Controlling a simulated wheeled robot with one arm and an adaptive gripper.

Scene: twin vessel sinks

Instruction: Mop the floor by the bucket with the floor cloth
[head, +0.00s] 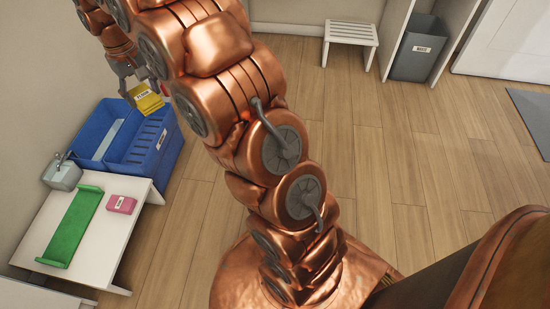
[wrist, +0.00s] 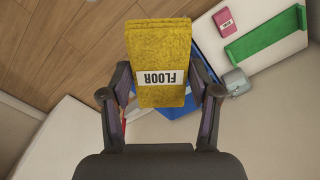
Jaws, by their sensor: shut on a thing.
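My gripper (head: 132,76) is shut on a folded yellow floor cloth (head: 147,101) with a white label. In the wrist view the cloth (wrist: 158,50) hangs between the two fingers (wrist: 159,85), and its label reads FLOOR, upside down. In the head view the cloth is held up near the far part of the blue bucket (head: 160,154), which has a ribbed section on one side. The bucket is mostly hidden behind the cloth in the wrist view. Whether the cloth touches the bucket I cannot tell.
A white slatted bench (head: 350,33) and a dark bin (head: 417,52) stand at the back. The wooden floor (head: 410,150) is clear at right.

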